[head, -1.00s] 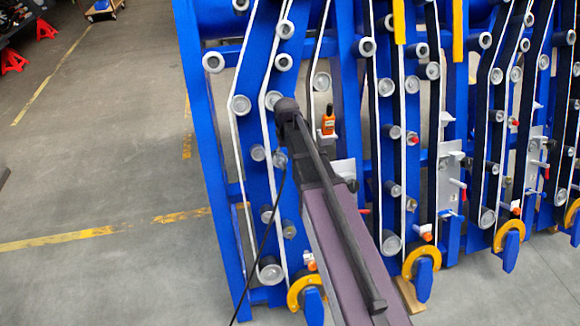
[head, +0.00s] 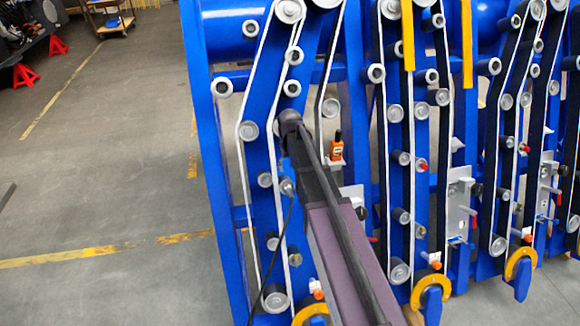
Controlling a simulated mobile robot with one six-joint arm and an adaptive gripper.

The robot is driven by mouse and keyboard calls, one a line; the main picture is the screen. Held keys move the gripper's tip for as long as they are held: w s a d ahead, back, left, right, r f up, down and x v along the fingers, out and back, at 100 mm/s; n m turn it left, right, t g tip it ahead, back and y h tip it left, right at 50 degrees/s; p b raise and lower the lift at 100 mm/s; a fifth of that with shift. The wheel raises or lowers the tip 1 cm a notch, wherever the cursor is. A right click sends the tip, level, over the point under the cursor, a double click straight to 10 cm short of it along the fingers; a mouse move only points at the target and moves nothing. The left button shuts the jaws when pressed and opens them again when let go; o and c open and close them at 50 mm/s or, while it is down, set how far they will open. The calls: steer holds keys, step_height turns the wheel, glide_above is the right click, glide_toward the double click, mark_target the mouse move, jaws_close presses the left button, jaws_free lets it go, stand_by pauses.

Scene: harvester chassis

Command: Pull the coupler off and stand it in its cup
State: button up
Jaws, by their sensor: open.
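My arm reaches up and left across the middle of the head view, in front of the blue frame (head: 215,180). I cannot make out my gripper's fingers; the far end of the arm hides that area. A black cable (head: 272,265) hangs just left of my arm. It runs up to a small silver and blue fitting (head: 287,186) beside the arm, partly covered by it. This fitting may be the coupler, but I cannot tell for sure. I cannot identify the cup.
An orange bottle (head: 336,151) stands on a small bracket right of my arm. Rollers and belts cover the blue frame. Yellow-ringed blue parts (head: 432,292) jut out low at the front. Open floor (head: 110,190) lies to the left.

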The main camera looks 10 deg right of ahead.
mark_target(290, 191)
steer(key=shift+f+b, duration=6.7)
steer(key=shift+f, duration=0.1)
steer(key=shift+c, duration=0.2)
jaws_close()
